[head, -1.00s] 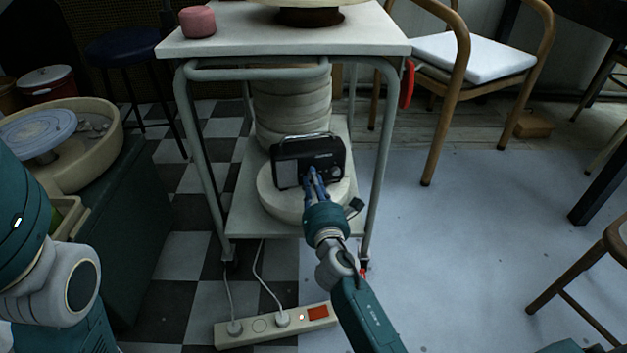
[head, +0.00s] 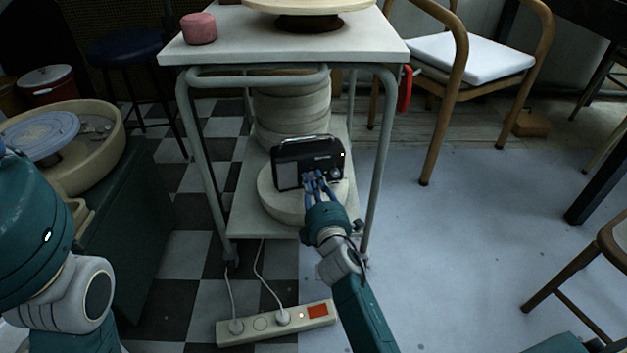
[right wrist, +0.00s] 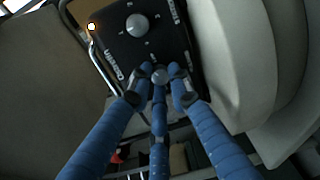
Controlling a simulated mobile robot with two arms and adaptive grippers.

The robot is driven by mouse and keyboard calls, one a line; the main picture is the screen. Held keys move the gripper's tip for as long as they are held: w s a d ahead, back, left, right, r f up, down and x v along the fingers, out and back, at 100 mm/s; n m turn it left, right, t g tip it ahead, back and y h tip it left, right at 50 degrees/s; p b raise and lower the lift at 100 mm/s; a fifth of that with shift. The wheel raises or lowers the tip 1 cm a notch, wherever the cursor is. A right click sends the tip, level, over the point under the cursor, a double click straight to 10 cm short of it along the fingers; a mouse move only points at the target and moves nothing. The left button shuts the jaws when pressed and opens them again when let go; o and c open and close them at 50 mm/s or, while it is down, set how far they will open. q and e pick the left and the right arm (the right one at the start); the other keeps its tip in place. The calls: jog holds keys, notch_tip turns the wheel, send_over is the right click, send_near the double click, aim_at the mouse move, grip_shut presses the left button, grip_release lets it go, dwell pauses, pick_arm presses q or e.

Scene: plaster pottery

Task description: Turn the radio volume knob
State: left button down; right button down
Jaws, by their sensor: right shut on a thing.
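The black radio (head: 290,172) stands upright on a round pale slab on the cart's lower shelf. Its front faces me, with a speaker panel at left and a round knob (head: 336,173) at right. In the right wrist view the radio face (right wrist: 170,45) shows a larger pale knob (right wrist: 137,25) and a smaller grey knob (right wrist: 160,76). My right gripper (head: 317,179) is at the front of the radio. Its blue fingers (right wrist: 160,85) are shut around the smaller knob, with the fingertips partly hiding it. My left gripper is outside the view; only my left arm shows.
The cart's legs (head: 372,165) flank the radio, under its white top (head: 290,48). Stacked round slabs (head: 292,105) stand behind the radio. A power strip (head: 276,323) with cords lies on the floor in front. Open floor is at right.

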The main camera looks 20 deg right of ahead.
jog(key=shift+d+m+p, duration=0.1)
jog(key=shift+m+p, duration=0.25)
jog(key=shift+m, duration=0.85)
jog(key=shift+f, duration=0.1)
jog(key=c, duration=1.6)
grip_release()
jog(key=shift+s, duration=0.1)
jog(key=s, duration=0.8)
jog(key=s+a, duration=0.1)
jog(key=s, duration=0.2)
jog(key=shift+s+r, duration=0.35)
jog(key=shift+s, duration=0.05)
